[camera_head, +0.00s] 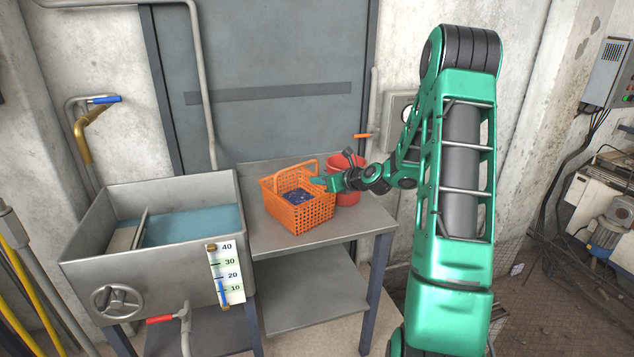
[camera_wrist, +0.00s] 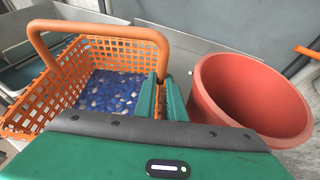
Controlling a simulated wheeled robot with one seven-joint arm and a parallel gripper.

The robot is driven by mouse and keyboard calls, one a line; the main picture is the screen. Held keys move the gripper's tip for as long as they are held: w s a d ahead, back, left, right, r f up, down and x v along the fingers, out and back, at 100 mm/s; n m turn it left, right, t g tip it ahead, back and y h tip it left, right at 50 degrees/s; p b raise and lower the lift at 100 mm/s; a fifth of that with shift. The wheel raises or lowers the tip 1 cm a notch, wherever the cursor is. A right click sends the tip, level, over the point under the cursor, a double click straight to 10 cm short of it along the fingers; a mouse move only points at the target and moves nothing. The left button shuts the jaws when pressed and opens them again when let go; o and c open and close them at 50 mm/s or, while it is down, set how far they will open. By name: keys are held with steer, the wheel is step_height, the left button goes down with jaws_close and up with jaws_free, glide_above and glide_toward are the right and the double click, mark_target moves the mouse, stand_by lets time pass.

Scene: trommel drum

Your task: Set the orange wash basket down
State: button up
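The orange wash basket (camera_head: 301,212) is a perforated crate with an arched handle, level and upright over the metal side table (camera_head: 345,226). I cannot tell whether its bottom touches the tabletop. Blue and whitish pieces (camera_wrist: 112,92) lie inside it. My gripper (camera_head: 320,181) reaches in from the right at the basket's handle. In the wrist view the fingers (camera_wrist: 160,96) are closed around the right leg of the handle, and the basket (camera_wrist: 60,85) extends to the left. The lower ends of the fingers are hidden by my gripper body.
A red bucket (camera_head: 349,190) stands on the table close right of the basket, partly behind my wrist. A metal sink (camera_head: 85,248) with bluish water (camera_head: 190,228) and a level scale (camera_head: 227,272) stands to the left. The table's front right is clear.

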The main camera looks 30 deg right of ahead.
steer(key=o, duration=0.4)
steer(key=v, duration=1.1)
steer(key=s+a+n+g, duration=0.3)
steer(key=s+n, duration=0.4)
steer(key=s+a+n+g, duration=0.3)
steer(key=s+a+n, duration=0.1)
steer(key=s+n, duration=0.3)
steer(key=s+a+n+g+h, duration=0.1)
steer(key=s+a+n+g, duration=0.2)
steer(key=s+n, duration=0.4)
steer(key=shift+s+a+f+g, duration=0.25)
steer(key=shift+a+f+g, duration=0.15)
steer(key=shift+a, duration=0.35)
steer(key=shift+o, duration=0.6)
steer(key=s+a+r+n+g, duration=0.1)
steer(key=s+n, duration=0.2)
steer(key=s, duration=0.4)
steer(key=s+a+r+n+g, duration=0.1)
steer(key=s+n, duration=0.3)
steer(key=s, duration=0.4)
steer(key=shift+a+r+n+g, duration=0.25)
steer(key=shift+a+n+g, duration=0.1)
steer(key=shift+g, duration=0.45)
steer(key=shift+s, duration=0.2)
